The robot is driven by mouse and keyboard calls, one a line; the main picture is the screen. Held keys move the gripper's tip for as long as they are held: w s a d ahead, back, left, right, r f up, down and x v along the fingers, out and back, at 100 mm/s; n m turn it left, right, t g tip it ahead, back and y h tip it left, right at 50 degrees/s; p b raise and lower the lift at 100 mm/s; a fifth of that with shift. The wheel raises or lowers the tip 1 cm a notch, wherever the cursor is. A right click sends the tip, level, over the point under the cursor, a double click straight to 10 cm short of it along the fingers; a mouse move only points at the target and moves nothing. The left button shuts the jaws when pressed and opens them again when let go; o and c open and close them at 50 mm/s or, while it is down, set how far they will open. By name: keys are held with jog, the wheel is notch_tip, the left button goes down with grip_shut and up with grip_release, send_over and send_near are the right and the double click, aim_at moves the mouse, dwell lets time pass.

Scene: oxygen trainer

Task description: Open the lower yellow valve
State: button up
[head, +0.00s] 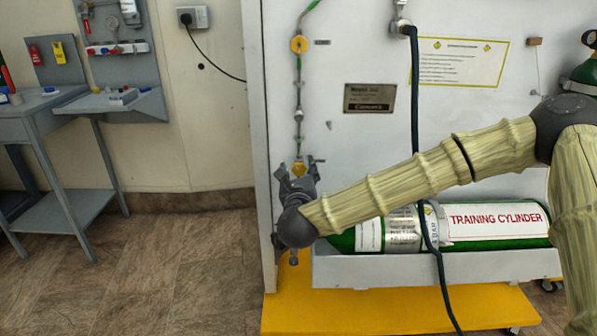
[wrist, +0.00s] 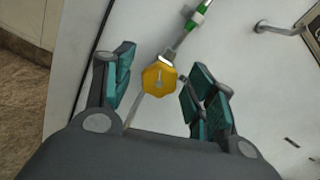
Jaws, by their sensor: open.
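The lower yellow valve (head: 299,169) sits low on the thin vertical pipe at the left of the white panel, partly hidden by my gripper in the head view. In the wrist view the yellow valve (wrist: 159,79) is a rounded knob lying between and a little beyond my open fingers. My gripper (head: 297,172) is in front of the panel at the valve's height. The wrist view shows my gripper (wrist: 155,85) with teal finger pads spread on both sides of the valve, apart from it. An upper yellow valve (head: 299,44) is higher on the same pipe.
A green training cylinder (head: 495,222) lies on a grey tray (head: 470,265) below my arm. A dark hose (head: 414,90) hangs down the panel. A yellow base (head: 390,312) is below. A grey workbench (head: 60,110) stands at left, with open floor between.

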jog(key=s, duration=1.2)
